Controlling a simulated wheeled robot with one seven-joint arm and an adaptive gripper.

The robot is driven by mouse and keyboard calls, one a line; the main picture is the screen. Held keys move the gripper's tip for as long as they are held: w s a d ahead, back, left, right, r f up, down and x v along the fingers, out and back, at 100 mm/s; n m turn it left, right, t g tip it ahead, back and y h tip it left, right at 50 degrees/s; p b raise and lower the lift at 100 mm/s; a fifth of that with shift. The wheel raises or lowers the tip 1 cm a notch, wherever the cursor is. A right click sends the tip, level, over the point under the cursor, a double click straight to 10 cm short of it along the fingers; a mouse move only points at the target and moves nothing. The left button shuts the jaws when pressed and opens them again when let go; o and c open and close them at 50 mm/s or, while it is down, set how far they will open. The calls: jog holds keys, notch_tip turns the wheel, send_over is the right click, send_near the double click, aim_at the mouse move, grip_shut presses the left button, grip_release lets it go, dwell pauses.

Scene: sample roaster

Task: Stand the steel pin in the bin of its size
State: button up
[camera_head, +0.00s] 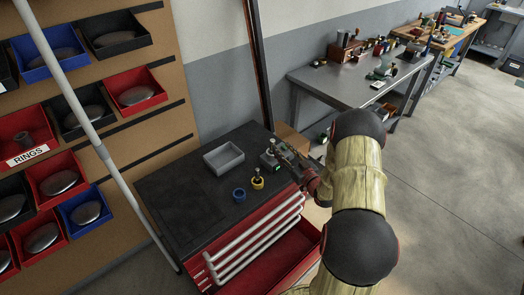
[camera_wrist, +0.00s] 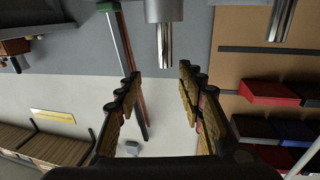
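My gripper (camera_head: 279,150) is over the right end of the black cabinet top (camera_head: 185,190) in the head view. In the wrist view its two fingers (camera_wrist: 160,74) stand apart with nothing between them. That view is upside down. A shiny steel pin (camera_wrist: 165,46) stands out of a grey round body (camera_wrist: 164,10) there, in front of the fingertips. A second shiny pin-like piece (camera_wrist: 281,20) shows at the top right. In the head view a small grey and green piece (camera_head: 269,161) lies close by my gripper. I cannot tell which pin the task means.
On the cabinet top are a grey tray (camera_head: 209,164), a blue round cup (camera_head: 239,195) and a yellow round holder (camera_head: 258,183) with something upright in it. Wall bins hang at left, one red bin (camera_head: 45,118) labelled RINGS. A grey table (camera_head: 345,88) stands behind.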

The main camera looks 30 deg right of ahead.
aim_at(274, 143)
jog(key=w, duration=0.2)
jog(key=w+b, duration=0.1)
jog(key=w, duration=0.1)
jog(key=w+b, duration=0.1)
jog(key=w, duration=0.2)
jog(key=shift+a+f, duration=0.25)
jog(key=shift+a, duration=0.05)
jog(key=shift+w+d+r+b, duration=0.1)
jog(key=shift+w+b, duration=0.2)
jog(key=shift+w, duration=0.1)
jog(key=c, duration=0.3)
grip_shut()
